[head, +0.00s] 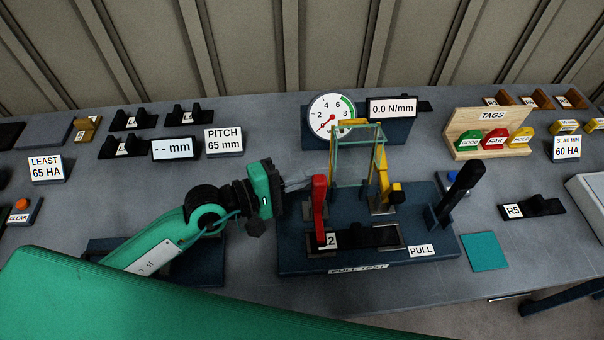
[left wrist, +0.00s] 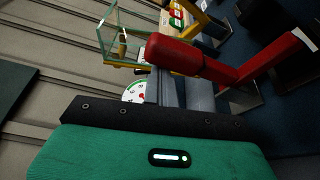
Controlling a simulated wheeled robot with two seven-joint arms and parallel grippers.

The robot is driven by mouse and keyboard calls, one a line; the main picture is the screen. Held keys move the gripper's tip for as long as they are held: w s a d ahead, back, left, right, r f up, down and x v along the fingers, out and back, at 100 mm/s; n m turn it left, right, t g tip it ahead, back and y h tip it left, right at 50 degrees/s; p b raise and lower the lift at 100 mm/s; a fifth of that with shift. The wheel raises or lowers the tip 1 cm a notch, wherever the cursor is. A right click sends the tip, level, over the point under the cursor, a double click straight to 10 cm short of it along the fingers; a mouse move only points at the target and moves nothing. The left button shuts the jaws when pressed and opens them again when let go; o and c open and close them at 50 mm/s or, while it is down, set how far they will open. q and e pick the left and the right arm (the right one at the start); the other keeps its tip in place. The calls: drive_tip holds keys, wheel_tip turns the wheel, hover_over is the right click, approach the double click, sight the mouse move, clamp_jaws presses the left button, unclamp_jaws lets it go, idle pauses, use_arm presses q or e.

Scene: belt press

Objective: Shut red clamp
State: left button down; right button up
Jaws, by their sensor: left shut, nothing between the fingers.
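The red clamp (head: 319,207) stands with its lever upright on the left side of the dark pull test base (head: 290,262). In the left wrist view the red lever (left wrist: 190,58) lies just beyond the fingers, its thick grip end toward the picture's middle. My left gripper (head: 308,180) comes in from the left, its fingers shut and empty, at the height of the lever's top. The fingertips are right beside or behind the lever; I cannot tell whether they touch it. In the left wrist view the grey fingers (left wrist: 180,92) partly show. My right gripper is not in view.
A yellow clamp (head: 383,178) and a clear guard (head: 352,158) stand right of and behind the red clamp. A black lever (head: 460,187) rises at the base's right. A dial gauge (head: 331,116) stands behind. A black piece labelled 2 (head: 372,236) lies in front.

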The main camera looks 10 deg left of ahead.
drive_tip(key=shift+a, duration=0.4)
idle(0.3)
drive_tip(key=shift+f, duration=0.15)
